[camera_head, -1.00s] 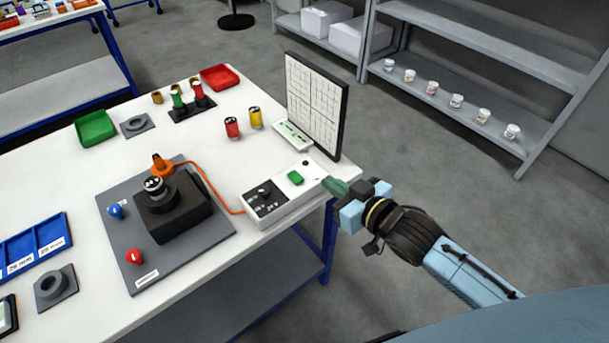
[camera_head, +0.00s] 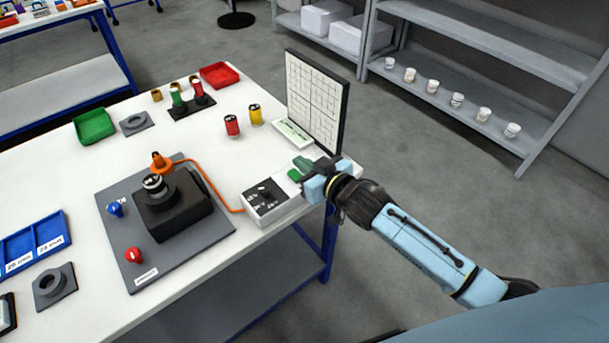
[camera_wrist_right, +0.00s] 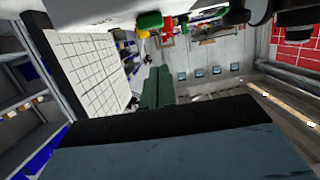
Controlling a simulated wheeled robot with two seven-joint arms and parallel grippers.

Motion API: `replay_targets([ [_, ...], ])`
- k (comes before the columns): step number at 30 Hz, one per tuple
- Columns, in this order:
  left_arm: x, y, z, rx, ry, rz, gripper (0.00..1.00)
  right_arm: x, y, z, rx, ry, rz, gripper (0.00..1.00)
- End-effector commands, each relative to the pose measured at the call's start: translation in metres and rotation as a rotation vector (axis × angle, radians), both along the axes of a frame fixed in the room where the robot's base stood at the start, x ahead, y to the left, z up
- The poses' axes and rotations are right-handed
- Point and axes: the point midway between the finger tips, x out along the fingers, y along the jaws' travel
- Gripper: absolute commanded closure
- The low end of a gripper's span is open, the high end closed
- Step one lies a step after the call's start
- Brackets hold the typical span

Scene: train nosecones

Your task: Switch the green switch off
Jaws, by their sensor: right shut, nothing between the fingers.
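The white control box (camera_head: 284,214) stands at the table's right edge, with a dark panel on its left part. The green switch (camera_head: 294,175) is on its top and shows as a small green patch, partly covered by my right gripper. Whether the switch is on or off I cannot tell. My right gripper (camera_head: 303,164) is shut and empty, its green fingers over the box at the switch's far side. I cannot tell whether they touch it. In the right wrist view the closed green fingers (camera_wrist_right: 156,88) show, but the switch does not. My left gripper is not in view.
A gridded board (camera_head: 315,100) stands upright just behind the box. An orange cable (camera_head: 213,187) runs from the box to a black device (camera_head: 172,217) on a grey plate. Red (camera_head: 232,126) and yellow (camera_head: 256,115) cylinders stand farther back.

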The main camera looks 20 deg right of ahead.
Motion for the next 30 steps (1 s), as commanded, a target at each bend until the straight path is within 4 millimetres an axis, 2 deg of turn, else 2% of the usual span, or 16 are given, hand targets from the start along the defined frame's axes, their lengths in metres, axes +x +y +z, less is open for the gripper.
replay_targets([
  [1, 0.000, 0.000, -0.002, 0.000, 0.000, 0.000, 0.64, -0.003, -0.001, -0.015, -0.002, 0.012, -0.002, 1.00],
  [6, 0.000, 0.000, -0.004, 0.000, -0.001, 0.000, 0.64, -0.003, -0.001, -0.031, -0.001, 0.009, 0.000, 1.00],
  [20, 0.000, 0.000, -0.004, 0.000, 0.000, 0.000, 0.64, -0.004, -0.001, -0.037, -0.001, 0.008, 0.000, 1.00],
  [24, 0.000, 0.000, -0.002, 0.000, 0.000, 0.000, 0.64, -0.006, -0.001, -0.048, 0.001, 0.012, -0.001, 1.00],
  [30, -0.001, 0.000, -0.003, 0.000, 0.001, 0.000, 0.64, -0.007, -0.001, -0.049, -0.003, 0.015, 0.000, 1.00],
])
